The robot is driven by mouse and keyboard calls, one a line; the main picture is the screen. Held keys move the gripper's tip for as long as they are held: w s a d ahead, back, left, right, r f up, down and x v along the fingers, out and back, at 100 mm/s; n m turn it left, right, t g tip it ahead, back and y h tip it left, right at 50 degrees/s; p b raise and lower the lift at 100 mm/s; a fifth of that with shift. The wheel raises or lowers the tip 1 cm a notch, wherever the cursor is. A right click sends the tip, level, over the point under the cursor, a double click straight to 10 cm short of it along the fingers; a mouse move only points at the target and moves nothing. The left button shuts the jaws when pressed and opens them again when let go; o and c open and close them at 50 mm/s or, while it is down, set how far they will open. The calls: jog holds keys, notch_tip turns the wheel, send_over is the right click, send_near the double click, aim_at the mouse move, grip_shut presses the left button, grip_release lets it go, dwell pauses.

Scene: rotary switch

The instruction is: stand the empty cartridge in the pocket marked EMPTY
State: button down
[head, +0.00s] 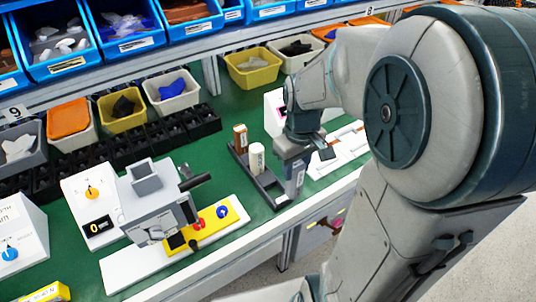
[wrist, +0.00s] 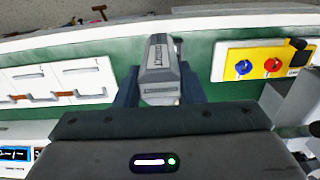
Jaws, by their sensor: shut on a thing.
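My gripper (head: 303,150) is shut on a grey cartridge (head: 295,178), which is roughly upright at the near end of a dark tray (head: 267,192). In the wrist view the cartridge (wrist: 158,58) sits between the two dark fingers, with lettering on its label too small to read surely. A brown cartridge (head: 240,138) and a white cartridge (head: 257,158) stand in the tray, farther back. I cannot tell whether the held cartridge's foot is in a pocket or above it. No EMPTY marking is readable in the head view.
A grey machine (head: 155,200) with a lever and a yellow panel (head: 220,222) with coloured knobs stands to the left. Bins (head: 175,90) line the back. The green bench's front edge is close.

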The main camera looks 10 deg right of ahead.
jog(key=w+a+f, duration=0.3)
jog(key=w+f, duration=0.3)
jog(key=f, duration=0.2)
jog(key=shift+a+p, duration=0.2)
jog(key=shift+p, duration=0.1)
jog(key=shift+w+f, duration=0.1)
jog(key=shift+f, duration=0.05)
jog(key=shift+f, duration=0.2)
jog(key=c, duration=0.9)
grip_release()
jog(key=shift+r, duration=0.1)
jog(key=shift+r, duration=0.1)
